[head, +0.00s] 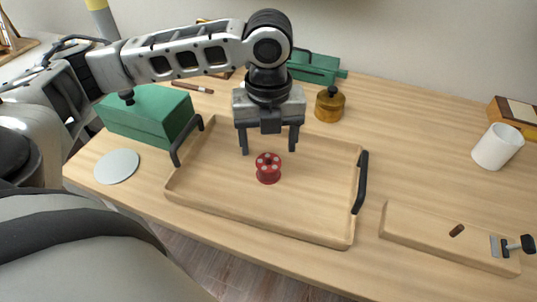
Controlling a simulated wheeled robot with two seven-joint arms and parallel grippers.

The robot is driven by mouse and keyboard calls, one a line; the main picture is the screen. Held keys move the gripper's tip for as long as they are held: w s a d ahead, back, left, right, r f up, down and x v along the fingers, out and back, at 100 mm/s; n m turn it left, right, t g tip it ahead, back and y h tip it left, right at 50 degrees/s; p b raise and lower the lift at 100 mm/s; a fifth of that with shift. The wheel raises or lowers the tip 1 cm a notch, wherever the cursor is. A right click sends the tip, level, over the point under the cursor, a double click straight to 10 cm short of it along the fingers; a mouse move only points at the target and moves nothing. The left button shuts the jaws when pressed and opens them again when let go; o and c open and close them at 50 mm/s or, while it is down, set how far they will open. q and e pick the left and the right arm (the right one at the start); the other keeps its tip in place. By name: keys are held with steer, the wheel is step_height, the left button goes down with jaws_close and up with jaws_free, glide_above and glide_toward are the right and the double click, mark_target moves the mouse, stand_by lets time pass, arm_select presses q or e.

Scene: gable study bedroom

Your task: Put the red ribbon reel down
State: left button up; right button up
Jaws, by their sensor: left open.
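My left gripper (268,150) points down just above and behind the reel in the picture. Its two fingers are apart with nothing between them, and the reel appears clear of them. My right gripper does not show.
The tray has black handles (361,183). A green box (146,115) and pale disc (117,166) are left. Behind are an amber jar (330,104) and green tool (316,67). A wooden board (440,236) and white cup (497,147) are right.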

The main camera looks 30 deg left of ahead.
arm_select(q)
step_height(320, 180, up, 6)
steer(key=shift+f, duration=0.15)
stand_by(0.6)
